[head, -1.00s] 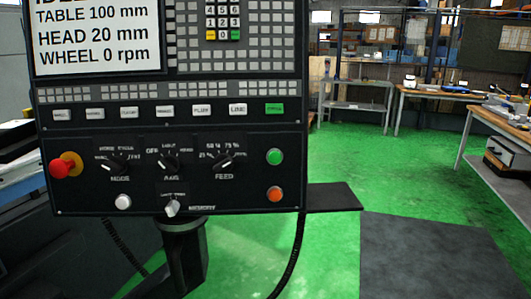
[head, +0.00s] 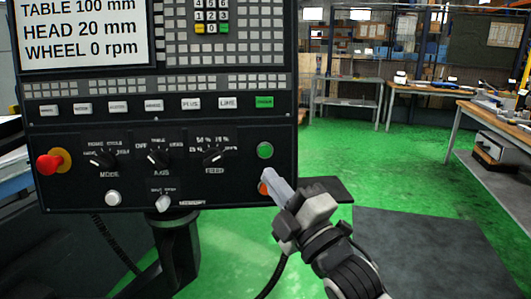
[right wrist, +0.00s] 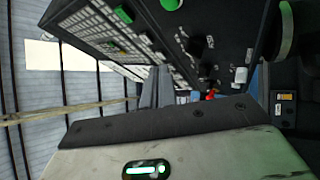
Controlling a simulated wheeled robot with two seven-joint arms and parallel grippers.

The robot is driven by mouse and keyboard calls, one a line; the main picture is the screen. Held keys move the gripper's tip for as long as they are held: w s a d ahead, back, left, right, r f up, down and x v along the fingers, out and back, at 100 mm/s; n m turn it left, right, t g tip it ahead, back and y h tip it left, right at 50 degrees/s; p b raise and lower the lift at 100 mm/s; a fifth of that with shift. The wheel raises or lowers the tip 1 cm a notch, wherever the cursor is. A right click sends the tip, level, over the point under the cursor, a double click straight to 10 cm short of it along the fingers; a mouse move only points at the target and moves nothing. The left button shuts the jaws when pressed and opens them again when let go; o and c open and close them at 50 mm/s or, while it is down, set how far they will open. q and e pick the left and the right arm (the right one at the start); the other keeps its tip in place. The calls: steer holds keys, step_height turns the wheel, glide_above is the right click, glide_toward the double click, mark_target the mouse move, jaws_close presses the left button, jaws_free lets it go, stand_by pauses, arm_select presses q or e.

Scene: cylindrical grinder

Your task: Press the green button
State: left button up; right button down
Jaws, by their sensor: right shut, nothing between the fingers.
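The round green button (head: 264,150) is at the right side of the black control panel (head: 70,190), above an orange button (head: 263,188). My right gripper (head: 270,178) is shut and empty. Its tip is just below the green button in the head view and partly covers the orange button. I cannot tell how far it is from the panel. In the right wrist view the shut fingers (right wrist: 157,88) point toward the panel. My left gripper is not in view.
A green rectangular key (head: 264,102) sits above the round button. A red knob (head: 48,163), dials and a white button (head: 113,198) are to the left. A cable hangs below the panel.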

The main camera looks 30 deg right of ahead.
mark_target(265, 151)
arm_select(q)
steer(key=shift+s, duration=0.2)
arm_select(e)
steer(key=shift+s+d+r+n+t, duration=0.15)
steer(key=shift+r+n, duration=0.1)
steer(key=shift+r, duration=0.3)
steer(key=shift+s+r+n+t, duration=0.15)
steer(key=shift+r+n, duration=0.1)
steer(key=shift+r, duration=0.3)
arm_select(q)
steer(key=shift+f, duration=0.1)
arm_select(e)
steer(key=shift+w, duration=0.1)
arm_select(q)
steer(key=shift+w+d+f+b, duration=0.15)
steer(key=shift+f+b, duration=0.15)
steer(key=shift+b, duration=0.55)
arm_select(e)
steer(key=shift+w+d+f, duration=0.25)
steer(key=shift+w+d, duration=0.4)
steer(key=shift+w, duration=0.65)
steer(key=shift+w+d+f, duration=0.3)
steer(key=shift+w+d, duration=0.4)
steer(key=shift+w, duration=0.55)
steer(key=shift+w+d+f, duration=0.25)
steer(key=shift+w+d, duration=0.4)
steer(key=shift+w, duration=0.65)
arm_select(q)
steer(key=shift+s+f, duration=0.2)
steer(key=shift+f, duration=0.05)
